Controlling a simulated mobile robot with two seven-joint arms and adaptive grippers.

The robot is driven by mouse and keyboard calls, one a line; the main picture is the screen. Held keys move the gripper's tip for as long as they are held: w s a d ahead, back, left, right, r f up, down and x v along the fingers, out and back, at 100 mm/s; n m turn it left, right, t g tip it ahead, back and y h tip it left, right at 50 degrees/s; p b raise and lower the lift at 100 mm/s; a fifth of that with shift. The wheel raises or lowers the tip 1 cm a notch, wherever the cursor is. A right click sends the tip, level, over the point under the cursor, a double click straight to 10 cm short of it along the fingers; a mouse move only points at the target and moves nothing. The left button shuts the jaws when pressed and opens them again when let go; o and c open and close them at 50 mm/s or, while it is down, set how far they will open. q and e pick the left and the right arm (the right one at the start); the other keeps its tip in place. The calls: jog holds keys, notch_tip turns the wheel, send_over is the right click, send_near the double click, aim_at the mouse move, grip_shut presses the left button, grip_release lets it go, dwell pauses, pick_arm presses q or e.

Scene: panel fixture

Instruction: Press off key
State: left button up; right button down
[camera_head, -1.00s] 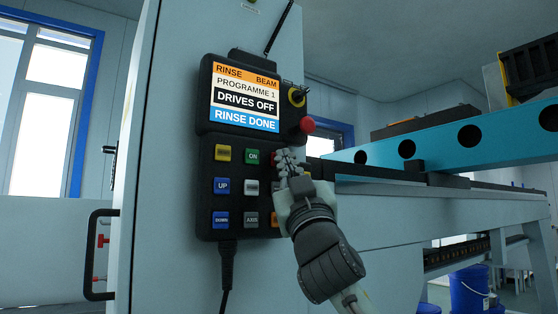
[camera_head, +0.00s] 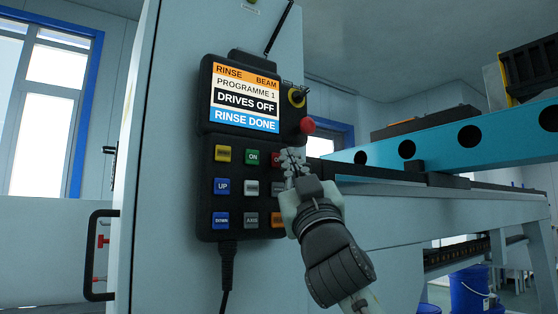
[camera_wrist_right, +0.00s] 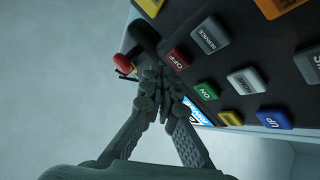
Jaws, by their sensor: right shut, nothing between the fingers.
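The control pendant (camera_head: 208,170) hangs on the pale cabinet, with a screen (camera_head: 245,97) reading "DRIVES OFF" and "RINSE DONE". Its red off key (camera_head: 276,158) is partly hidden behind my right gripper in the head view. My left gripper is out of view.
The green ON key (camera_head: 252,157) sits left of the off key. A red knob (camera_head: 307,125) juts out just above my right gripper, below a yellow-ringed switch (camera_head: 297,96). A blue beam (camera_head: 440,145) and bench lie to the right.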

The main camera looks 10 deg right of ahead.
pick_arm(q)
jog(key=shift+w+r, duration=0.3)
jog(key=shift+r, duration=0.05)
pick_arm(e)
jog(key=s, duration=0.1)
jog(key=s+d, duration=0.1)
jog(key=s, duration=0.2)
jog(key=shift+s+d, duration=0.35)
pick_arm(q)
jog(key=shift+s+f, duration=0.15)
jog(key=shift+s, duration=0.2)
pick_arm(e)
jog(key=shift+f, duration=0.1)
